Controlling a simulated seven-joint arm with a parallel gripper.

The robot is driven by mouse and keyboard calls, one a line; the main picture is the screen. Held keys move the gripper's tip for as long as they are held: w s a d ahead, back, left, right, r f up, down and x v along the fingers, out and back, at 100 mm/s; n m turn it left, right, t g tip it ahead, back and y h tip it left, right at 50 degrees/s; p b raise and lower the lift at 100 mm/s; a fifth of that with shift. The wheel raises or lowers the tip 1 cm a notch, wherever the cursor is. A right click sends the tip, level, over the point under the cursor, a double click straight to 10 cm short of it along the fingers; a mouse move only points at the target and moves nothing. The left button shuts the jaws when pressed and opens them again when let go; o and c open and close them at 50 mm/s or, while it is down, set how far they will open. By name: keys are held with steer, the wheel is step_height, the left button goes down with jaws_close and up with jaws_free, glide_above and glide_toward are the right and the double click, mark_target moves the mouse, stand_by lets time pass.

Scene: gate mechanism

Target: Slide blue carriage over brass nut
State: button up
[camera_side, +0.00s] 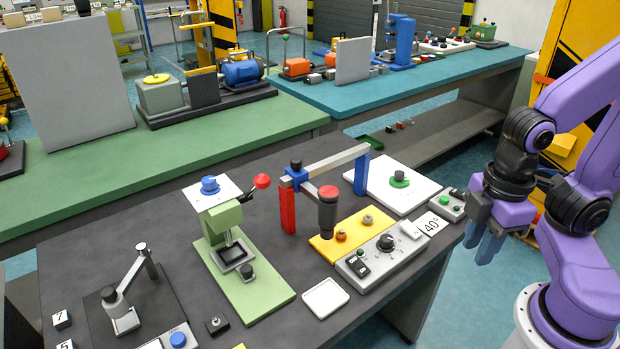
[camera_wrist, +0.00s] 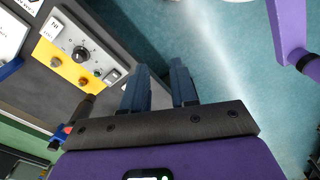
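The blue carriage (camera_side: 295,174) sits at the left end of the grey beam (camera_side: 337,157), above the red post (camera_side: 287,210). A dark cylinder with a reddish-brown top (camera_side: 328,206) hangs beside it, over the yellow plate (camera_side: 323,246). Two small brass-coloured pieces stand on this plate: one (camera_side: 341,236) near the cylinder, one (camera_side: 367,219) farther right. I cannot tell for sure which is the nut. My gripper (camera_side: 481,243) is off the table's right edge, pointing down, open and empty. In the wrist view its blue fingers (camera_wrist: 158,72) are apart. The carriage is mostly hidden there.
A blue post (camera_side: 362,174) bears the beam's right end. A green press (camera_side: 228,225) stands left. The floor below my gripper is clear.

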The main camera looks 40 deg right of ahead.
steer(key=o, duration=0.4)
steer(key=w+a+r, duration=0.2)
steer(key=w+a, duration=0.2)
steer(key=w, duration=0.1)
steer(key=w+a+r+m, duration=0.1)
steer(key=w+a+r, duration=0.2)
steer(key=w, duration=0.3)
steer(key=shift+a+r+m, duration=0.3)
steer(key=shift+a, duration=0.1)
steer(key=w+a+r+m, duration=0.1)
steer(key=w+a+r, duration=0.1)
steer(key=w, duration=0.6)
steer(key=w+a+r+m, duration=0.1)
steer(key=w+a+r, duration=0.2)
steer(key=w, duration=0.4)
steer(key=r+m, duration=0.1)
steer(key=m, duration=0.3)
glide_above(296, 160)
step_height(296, 160, down, 17)
steer(key=shift+d+r, duration=0.1)
